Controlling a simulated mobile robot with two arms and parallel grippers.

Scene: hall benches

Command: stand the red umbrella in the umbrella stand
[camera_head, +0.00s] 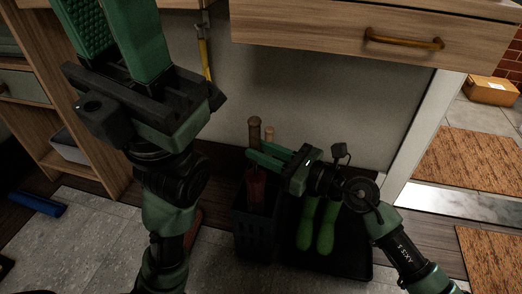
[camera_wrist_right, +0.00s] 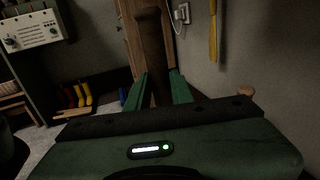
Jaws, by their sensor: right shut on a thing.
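The red umbrella (camera_head: 257,188) is upright, with its brown handle (camera_head: 254,130) at the top. My right gripper (camera_head: 277,158) is shut on it just below the handle. In the right wrist view the handle (camera_wrist_right: 152,50) rises between the fingers. The umbrella stand (camera_head: 258,232) is a dark slatted bin on the floor; the umbrella's lower part goes out of sight at its opening. Its tip is hidden, so I cannot tell how deep it reaches. My left gripper (camera_head: 113,42) is raised at the upper left, fingers apart and empty.
Another wooden handle (camera_head: 270,133) shows behind my right fingers. Green boots (camera_head: 307,225) stand on a black tray (camera_head: 348,262) right of the stand. A drawer front (camera_head: 320,35) overhangs above. A yellow strap (camera_head: 205,58) hangs at the wall. A blue object (camera_head: 37,203) lies on the floor.

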